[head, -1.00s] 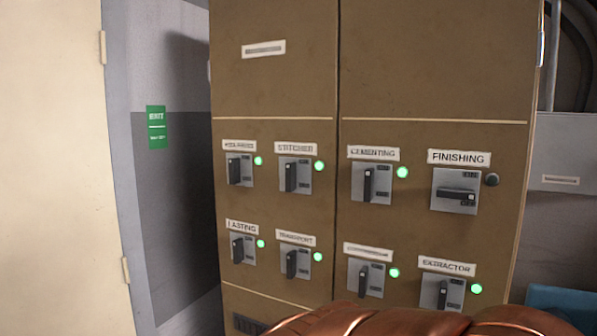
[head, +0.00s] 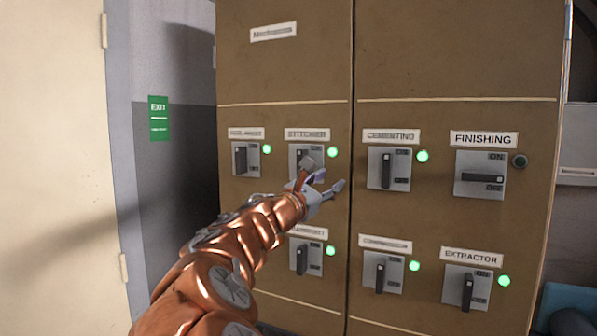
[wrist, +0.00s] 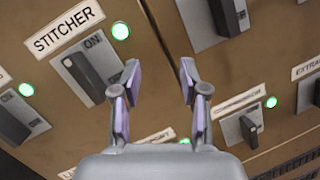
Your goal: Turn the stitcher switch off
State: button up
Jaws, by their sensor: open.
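The stitcher switch (head: 300,154) is on the brown cabinet's upper row, under a STITCHER label (head: 307,134). Its dark handle stands upright and the lamp (head: 332,152) beside it glows green. My gripper (head: 325,175) is open and empty, just in front of the switch's lower right, and hides part of its plate. In the wrist view the stitcher switch (wrist: 84,78) lies left of my open gripper (wrist: 160,72), with its handle outside the fingers. ON is readable on its plate; the OFF mark is hidden.
The cementing switch (head: 387,167) is close on the right, upright with a green lamp. The finishing switch (head: 482,177) lies sideways with a dark lamp (head: 519,160). More switches fill the lower row, the lasting one hidden behind my arm. A pale door (head: 55,150) stands left.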

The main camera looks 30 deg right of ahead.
jog(key=w+a+n+t, duration=0.5)
jog(key=w+n, duration=0.2)
jog(key=w, duration=0.2)
jog(key=shift+r+p+x, duration=0.1)
jog(key=shift+p+x, duration=0.15)
jog(key=shift+x, duration=1.8)
jog(key=shift+r+p+x, duration=0.15)
jog(key=shift+p+x, duration=0.05)
jog(key=shift+x, duration=1.8)
grip_shut()
